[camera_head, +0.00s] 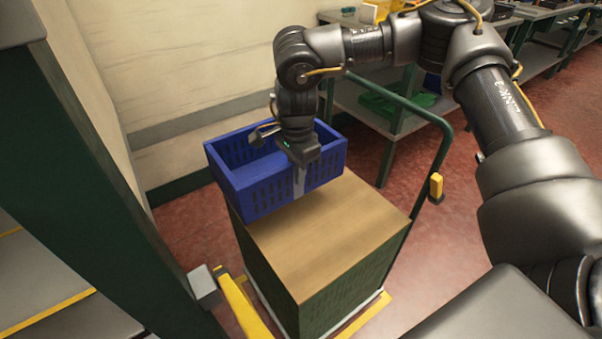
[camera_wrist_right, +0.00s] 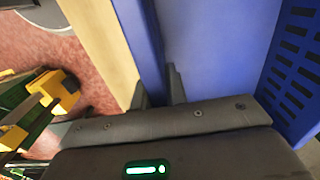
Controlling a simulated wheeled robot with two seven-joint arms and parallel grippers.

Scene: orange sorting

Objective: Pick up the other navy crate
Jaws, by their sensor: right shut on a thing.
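A navy crate (camera_head: 262,198) with slotted walls is at the far end of a wooden-topped cart (camera_head: 322,232). It looks empty where I can see inside. My right gripper (camera_head: 299,180) comes down from above and is shut on the crate's near wall. In the right wrist view, the fingers (camera_wrist_right: 160,95) straddle the crate's wall (camera_wrist_right: 143,40), and the crate's blue floor and slotted side (camera_wrist_right: 292,75) fill the right part. I cannot tell whether the crate rests on the cart or is slightly lifted. My left gripper is not in view.
A green shelf unit (camera_head: 95,215) stands close at left. A workbench (camera_head: 365,112) with a green bin (camera_head: 385,105) is behind. Red floor is open between them.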

